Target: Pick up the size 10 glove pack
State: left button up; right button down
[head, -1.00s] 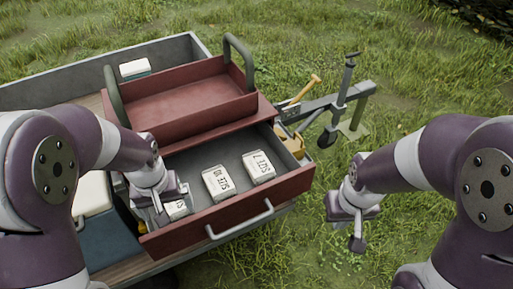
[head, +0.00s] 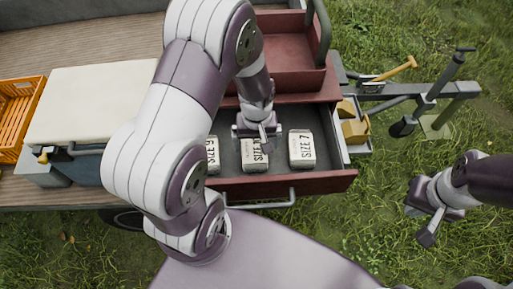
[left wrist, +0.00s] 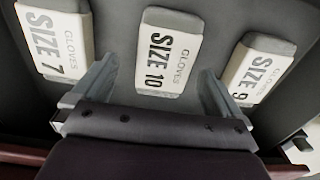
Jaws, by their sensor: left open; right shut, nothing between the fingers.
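The size 10 glove pack (left wrist: 168,58) is a white and grey block reading "SIZE 10" in the left wrist view, lying in the open drawer between two other packs. In the head view, this middle pack (head: 254,160) is partly hidden by my left gripper (head: 258,135). In the left wrist view the open fingers of my left gripper (left wrist: 152,88) stand to either side of the pack's near end, with nothing held. My right gripper (head: 430,220) is shut and empty over the grass at the right, away from the drawer.
A size 7 pack (left wrist: 57,42) and a size 9 pack (left wrist: 258,68) flank the middle one. The red drawer's front (head: 325,182) and the red toolbox (head: 288,60) border the space. A white-topped cooler (head: 88,105) and orange crate (head: 14,112) stand left.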

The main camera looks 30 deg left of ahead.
aim_at(254, 150)
pick_arm(q)
jog(key=f, duration=0.3)
jog(key=shift+s+a, duration=0.35)
jog(key=shift+s, duration=0.05)
jog(key=shift+w+d, duration=0.15)
jog(key=shift+w, duration=0.05)
jog(key=c, duration=1)
jog(key=shift+s, duration=0.1)
jog(key=shift+c, duration=0.4)
